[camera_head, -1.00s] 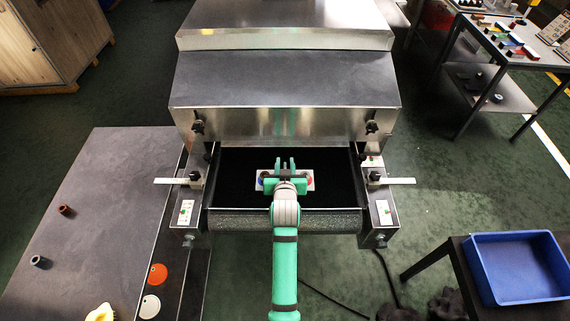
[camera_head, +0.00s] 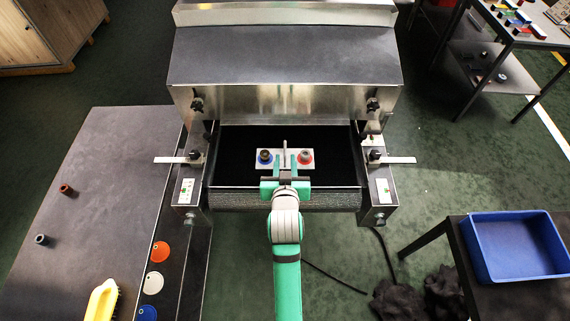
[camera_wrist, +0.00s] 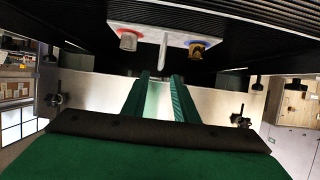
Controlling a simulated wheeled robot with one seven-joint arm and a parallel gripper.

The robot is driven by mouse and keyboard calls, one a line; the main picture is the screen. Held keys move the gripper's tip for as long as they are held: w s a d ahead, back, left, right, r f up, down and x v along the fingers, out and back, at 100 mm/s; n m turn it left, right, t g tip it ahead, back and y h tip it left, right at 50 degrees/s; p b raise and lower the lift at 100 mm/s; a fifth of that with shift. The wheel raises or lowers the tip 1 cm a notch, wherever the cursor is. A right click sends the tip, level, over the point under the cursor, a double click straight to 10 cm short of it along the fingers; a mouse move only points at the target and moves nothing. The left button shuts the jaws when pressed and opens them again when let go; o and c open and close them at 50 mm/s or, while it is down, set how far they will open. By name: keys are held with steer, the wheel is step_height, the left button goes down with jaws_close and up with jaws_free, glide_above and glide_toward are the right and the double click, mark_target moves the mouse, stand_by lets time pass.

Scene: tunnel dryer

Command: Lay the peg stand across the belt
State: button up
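The peg stand (camera_head: 285,167) is a pale plate lying left to right across the black belt (camera_head: 235,160), near the belt's front end. A thin upright handle stands at its middle. On its left is a blue disc with a brownish ring-shaped piece (camera_head: 265,156); on its right is a red disc with another piece (camera_head: 306,157). The stand also shows, turned round, in the wrist view (camera_wrist: 185,42). My gripper (camera_head: 285,178) is on the near side of the stand. In the wrist view its green fingers (camera_wrist: 161,85) are apart with nothing between them, clear of the handle.
The dryer hood (camera_head: 285,105) rises behind the belt, with side rails and white pointers (camera_head: 398,160) on both sides. A grey table (camera_head: 95,200) at left holds small rings, coloured discs and a yellow-handled brush (camera_head: 101,299). A blue tray (camera_head: 515,245) stands on the right table.

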steer(key=s+f, duration=0.1)
steer(key=s, duration=0.1)
steer(key=s+d+f, duration=0.1)
steer(key=s+f, duration=0.1)
steer(key=s, duration=0.1)
steer(key=s+f, duration=0.1)
steer(key=s, duration=0.2)
steer(key=shift+s+d+f, duration=0.1)
steer(key=shift+d+f, duration=0.05)
steer(key=shift+f, duration=0.15)
steer(key=s+a+r+t, duration=0.1)
steer(key=s+r, duration=0.2)
steer(key=s, duration=2.5)
steer(key=shift+s+a+t, duration=0.15)
steer(key=shift+s+t, duration=0.25)
steer(key=shift+r, duration=0.1)
